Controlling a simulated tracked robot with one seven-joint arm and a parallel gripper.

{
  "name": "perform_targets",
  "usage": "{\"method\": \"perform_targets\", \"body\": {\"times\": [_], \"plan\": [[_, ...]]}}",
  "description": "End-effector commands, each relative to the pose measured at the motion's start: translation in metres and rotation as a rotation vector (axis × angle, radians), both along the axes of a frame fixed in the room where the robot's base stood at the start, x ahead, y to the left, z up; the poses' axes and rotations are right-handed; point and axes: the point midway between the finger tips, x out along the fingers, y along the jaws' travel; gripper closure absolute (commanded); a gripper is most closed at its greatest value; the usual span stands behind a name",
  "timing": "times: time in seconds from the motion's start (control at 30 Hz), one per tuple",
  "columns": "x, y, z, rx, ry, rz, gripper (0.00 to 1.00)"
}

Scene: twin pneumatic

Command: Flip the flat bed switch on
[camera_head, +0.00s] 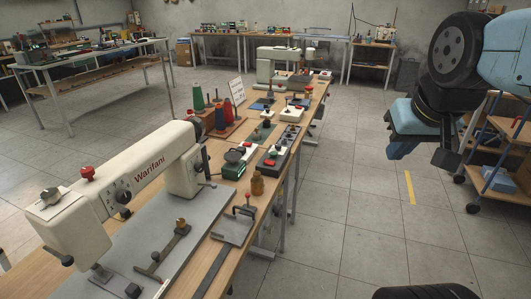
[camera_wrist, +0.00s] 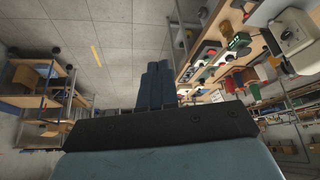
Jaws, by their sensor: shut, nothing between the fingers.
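A cream flat bed sewing machine marked Warifani (camera_head: 130,182) stands on a grey bed plate at the near end of the long wooden bench (camera_head: 262,205). Control boxes with red, green and black buttons, including a dark box (camera_head: 277,150) and a green and white one (camera_head: 233,170), sit on the bench beyond it. I cannot tell which of these is the flat bed switch. My gripper (camera_wrist: 157,66) is shut and empty, its two fingers together in the wrist view. In the head view my arm is at the upper right, over the floor, well apart from the bench.
Thread cones (camera_head: 197,97), a small brown bottle (camera_head: 257,186) and a metal clamp plate (camera_head: 233,226) stand on the bench. A second sewing machine (camera_head: 278,64) is at its far end. A wheeled shelf cart (camera_head: 505,165) stands at the right. The floor between is clear.

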Motion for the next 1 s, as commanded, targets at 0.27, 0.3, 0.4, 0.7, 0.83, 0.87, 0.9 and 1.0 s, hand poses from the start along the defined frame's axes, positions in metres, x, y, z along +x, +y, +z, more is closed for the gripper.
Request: {"method": "perform_targets", "body": {"times": [0.27, 0.3, 0.4, 0.7, 0.83, 0.87, 0.9, 1.0], "plan": [[0.013, 0.004, 0.004, 0.009, 0.012, -0.006, 1.0], [0.02, 0.006, 0.006, 0.013, 0.018, -0.008, 1.0], [0.043, 0.009, 0.011, 0.027, 0.037, -0.017, 1.0], [0.129, 0.039, 0.014, 0.09, 0.104, -0.051, 1.0], [0.167, 0.053, 0.008, 0.12, 0.134, -0.066, 1.0], [0.175, 0.057, 0.006, 0.127, 0.141, -0.069, 1.0], [0.187, 0.062, 0.003, 0.137, 0.15, -0.074, 1.0], [0.216, 0.074, -0.006, 0.161, 0.176, -0.087, 1.0]]}}
